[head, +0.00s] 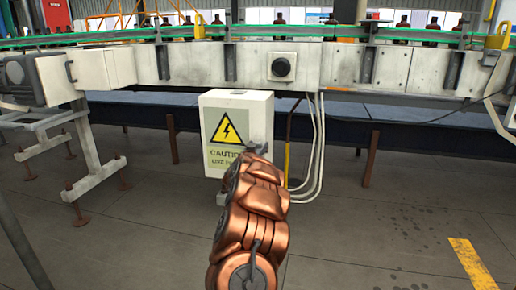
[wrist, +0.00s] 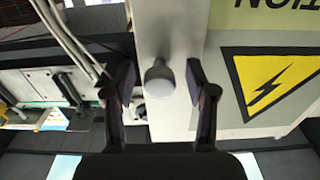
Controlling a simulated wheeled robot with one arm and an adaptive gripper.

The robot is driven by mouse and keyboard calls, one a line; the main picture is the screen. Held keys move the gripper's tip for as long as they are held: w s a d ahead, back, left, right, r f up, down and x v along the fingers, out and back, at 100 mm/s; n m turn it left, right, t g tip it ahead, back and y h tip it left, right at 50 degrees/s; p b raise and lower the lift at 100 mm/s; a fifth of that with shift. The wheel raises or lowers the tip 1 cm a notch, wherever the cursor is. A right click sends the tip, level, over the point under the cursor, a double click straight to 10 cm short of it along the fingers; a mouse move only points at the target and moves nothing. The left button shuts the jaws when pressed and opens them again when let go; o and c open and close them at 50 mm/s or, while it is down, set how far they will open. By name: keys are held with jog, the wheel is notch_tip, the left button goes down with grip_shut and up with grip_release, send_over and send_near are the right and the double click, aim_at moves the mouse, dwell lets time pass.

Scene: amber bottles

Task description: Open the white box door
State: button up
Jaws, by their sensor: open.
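The white box (head: 258,108) stands below the conveyor in the head view, with a yellow warning triangle and a caution label on its front. Its door looks shut. In the wrist view the white box (wrist: 226,60) fills the upper right, with the label upside down. A grey round knob (wrist: 159,77) sticks out near its edge. My gripper (wrist: 160,80) is open, with one finger on each side of the knob and gaps visible on both sides. In the head view my copper arm covers the lower right of the box, and the gripper is mostly hidden.
A conveyor (head: 345,64) with several amber bottles (head: 403,21) runs across above the box. White cables (head: 318,150) hang at the box's right. A metal support stand (head: 90,150) is at left. The grey floor (head: 390,230) at right is clear.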

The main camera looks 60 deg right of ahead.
grip_shut()
dwell(0.4)
